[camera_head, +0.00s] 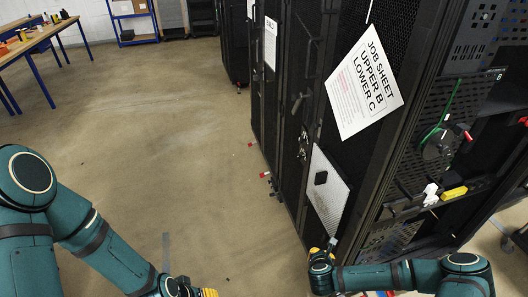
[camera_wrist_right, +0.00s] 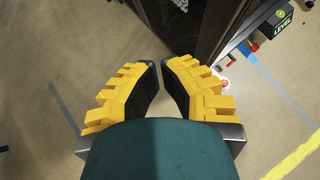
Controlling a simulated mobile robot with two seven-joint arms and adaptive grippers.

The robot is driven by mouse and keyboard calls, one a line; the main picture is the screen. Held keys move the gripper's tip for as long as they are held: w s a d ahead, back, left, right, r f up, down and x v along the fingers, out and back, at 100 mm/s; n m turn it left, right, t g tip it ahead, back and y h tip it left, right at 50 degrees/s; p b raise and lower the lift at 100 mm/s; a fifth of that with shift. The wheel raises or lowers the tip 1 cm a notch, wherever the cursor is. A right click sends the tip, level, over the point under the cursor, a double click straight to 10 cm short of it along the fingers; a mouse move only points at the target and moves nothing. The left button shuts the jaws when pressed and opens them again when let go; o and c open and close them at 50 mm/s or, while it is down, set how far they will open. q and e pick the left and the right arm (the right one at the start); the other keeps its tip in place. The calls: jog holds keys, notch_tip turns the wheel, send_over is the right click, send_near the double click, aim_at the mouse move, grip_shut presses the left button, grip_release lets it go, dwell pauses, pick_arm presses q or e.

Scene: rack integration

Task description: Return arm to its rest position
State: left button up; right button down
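My right arm (camera_head: 400,275) reaches in from the lower right, low in front of the black rack. My right gripper (camera_head: 331,243) is at the rack's lower front corner, small in the head view. In the right wrist view its yellow fingers with dark pads (camera_wrist_right: 160,68) stand apart, with bare floor between them and nothing held. My left arm (camera_head: 105,245) comes in from the left. Its gripper (camera_head: 200,291) shows only as a bit of yellow at the bottom edge; its fingertips are cut off.
A black rack (camera_head: 375,140) with a job sheet (camera_head: 365,82) stands close to my right gripper. A cable reel (camera_head: 440,142) and a yellow item (camera_head: 453,193) are on its right side. A workbench (camera_head: 40,38) is far left. The middle floor is clear.

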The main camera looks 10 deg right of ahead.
jog(key=s+a+r+n+g+y, duration=0.15)
jog(key=a+n+y, duration=0.25)
jog(key=a+n, duration=0.5)
jog(key=s+a+r+n+y, duration=0.1)
jog(key=a+r+n+y, duration=0.15)
jog(key=a+n, duration=0.7)
jog(key=s+r+n+g+y, duration=0.1)
jog(key=s+n, duration=0.4)
jog(key=n, duration=0.6)
jog(key=s+r+n+g, duration=0.4)
jog(key=s+n, duration=0.1)
jog(key=n, duration=0.5)
jog(key=shift+a+r+n+y, duration=0.2)
jog(key=shift+r+n+y, duration=0.15)
jog(key=shift+a, duration=0.1)
